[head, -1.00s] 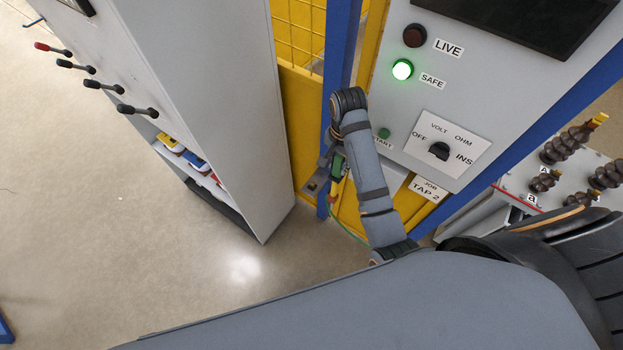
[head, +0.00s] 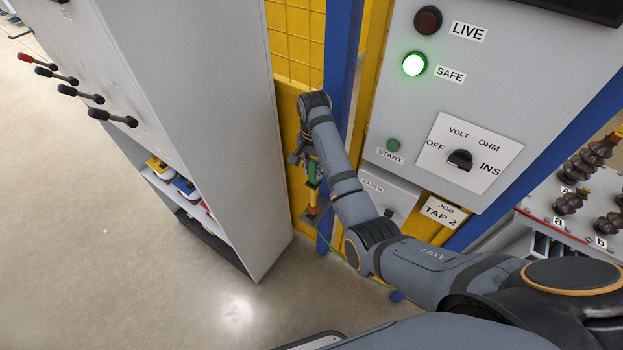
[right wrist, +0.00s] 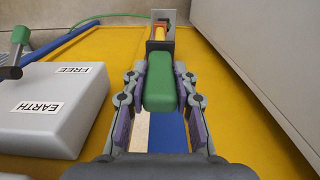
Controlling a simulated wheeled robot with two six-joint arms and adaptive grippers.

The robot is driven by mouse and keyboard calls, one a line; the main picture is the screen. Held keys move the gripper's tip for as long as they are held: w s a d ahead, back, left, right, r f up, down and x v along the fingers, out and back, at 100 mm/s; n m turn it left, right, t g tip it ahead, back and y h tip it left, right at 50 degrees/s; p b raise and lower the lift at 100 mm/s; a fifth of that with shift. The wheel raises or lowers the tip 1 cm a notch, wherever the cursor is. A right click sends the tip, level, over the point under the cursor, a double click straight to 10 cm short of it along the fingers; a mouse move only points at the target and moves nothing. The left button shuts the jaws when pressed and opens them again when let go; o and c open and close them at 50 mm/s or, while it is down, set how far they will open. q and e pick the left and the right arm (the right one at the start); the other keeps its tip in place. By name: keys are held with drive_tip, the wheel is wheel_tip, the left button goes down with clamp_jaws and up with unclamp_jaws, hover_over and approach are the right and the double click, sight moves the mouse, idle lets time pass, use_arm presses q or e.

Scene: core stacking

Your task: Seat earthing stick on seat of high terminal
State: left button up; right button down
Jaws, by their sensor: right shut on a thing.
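The earthing stick (head: 314,176) has a green grip and a yellow-orange shaft. My right gripper (head: 306,158) is shut on the green grip beside the blue post. In the right wrist view, both fingers of the right gripper (right wrist: 159,90) close on the green grip (right wrist: 159,80). The shaft points away toward a grey bracket (right wrist: 183,20); I cannot tell whether its far end still rests in it. Brown ribbed terminals (head: 568,202) stand on a grey case at the right, partly cut off by the frame. My left gripper is not in view.
A grey panel (head: 400,100) with a lit green SAFE lamp stands in the middle. A grey cabinet (head: 200,110) with several levers stands at the left. An earth switch box (right wrist: 50,110) marked FREE and EARTH lies left in the wrist view. A green cable (right wrist: 75,32) runs there.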

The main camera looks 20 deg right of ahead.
sight(313, 189)
drive_tip(key=shift+w+f, duration=0.35)
drive_tip(key=shift+w+a+f, duration=0.1)
drive_tip(key=shift+w+f, duration=0.05)
drive_tip(key=shift+f, duration=0.15)
wheel_tip(313, 189, down, 2)
drive_tip(key=shift+w+f+p, duration=0.1)
drive_tip(key=shift+p, duration=0.75)
drive_tip(key=shift+f, duration=0.15)
drive_tip(key=shift+f, duration=0.2)
drive_tip(key=c, duration=1.1)
unclamp_jaws()
drive_tip(key=shift+o, duration=0.2)
